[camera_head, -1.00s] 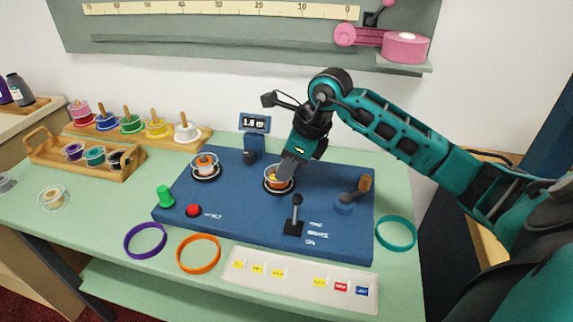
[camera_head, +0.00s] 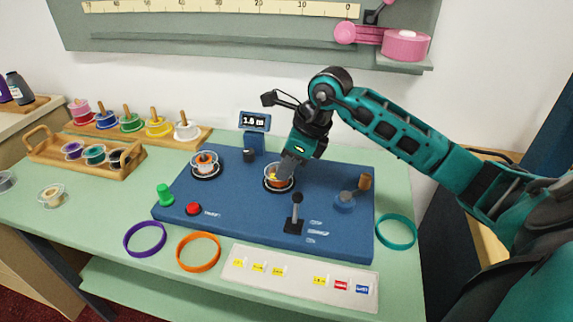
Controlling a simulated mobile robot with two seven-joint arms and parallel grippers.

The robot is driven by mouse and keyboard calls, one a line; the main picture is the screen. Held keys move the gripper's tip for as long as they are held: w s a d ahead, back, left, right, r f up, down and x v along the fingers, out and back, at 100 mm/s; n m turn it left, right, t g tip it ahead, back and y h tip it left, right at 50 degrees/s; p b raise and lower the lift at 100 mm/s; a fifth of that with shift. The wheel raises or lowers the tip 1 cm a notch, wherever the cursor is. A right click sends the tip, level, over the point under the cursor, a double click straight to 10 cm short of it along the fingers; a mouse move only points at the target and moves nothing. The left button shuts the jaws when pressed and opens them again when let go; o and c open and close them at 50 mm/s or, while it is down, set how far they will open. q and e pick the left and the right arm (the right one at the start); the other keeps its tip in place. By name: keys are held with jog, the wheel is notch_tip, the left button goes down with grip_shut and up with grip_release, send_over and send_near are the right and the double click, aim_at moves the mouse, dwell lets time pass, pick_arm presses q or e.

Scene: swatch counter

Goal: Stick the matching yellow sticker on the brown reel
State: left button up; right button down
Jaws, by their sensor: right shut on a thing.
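My right gripper (camera_head: 284,172) points down at a small orange-brown reel (camera_head: 282,185) on the right-hand spindle of the blue machine. Its fingers are shut and cover part of the reel. A small yellow patch (camera_head: 272,176), seemingly the yellow sticker, shows at the fingertips against the reel; I cannot tell whether it is stuck down. A second orange-brown reel (camera_head: 205,162) sits on the left spindle. The white sticker sheet (camera_head: 300,287) at the front bears several yellow stickers, a red one and a blue one, with a gap among them. My left gripper is not in view.
The blue machine board (camera_head: 235,190) carries a black lever (camera_head: 296,214), a crank (camera_head: 345,200), a red button (camera_head: 194,208) and a display (camera_head: 255,122). Purple (camera_head: 145,239), orange (camera_head: 198,251) and teal (camera_head: 396,232) rings lie around it. A wooden tray (camera_head: 70,165) with spools stands left.

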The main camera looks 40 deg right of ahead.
jog(key=shift+s+f+b, duration=0.1)
jog(key=shift+f+b, duration=0.25)
jog(key=shift+f, duration=0.05)
dwell(1.4)
jog(key=c, duration=1.1)
grip_release()
jog(key=shift+r, duration=0.1)
jog(key=shift+d+r, duration=0.1)
jog(key=shift+d, duration=0.05)
jog(key=shift+r, duration=0.1)
jog(key=shift+w+r, duration=0.2)
jog(key=shift+r, duration=0.05)
notch_tip(320, 180, up, 6)
jog(key=p, duration=0.5)
jog(key=shift+s, duration=0.1)
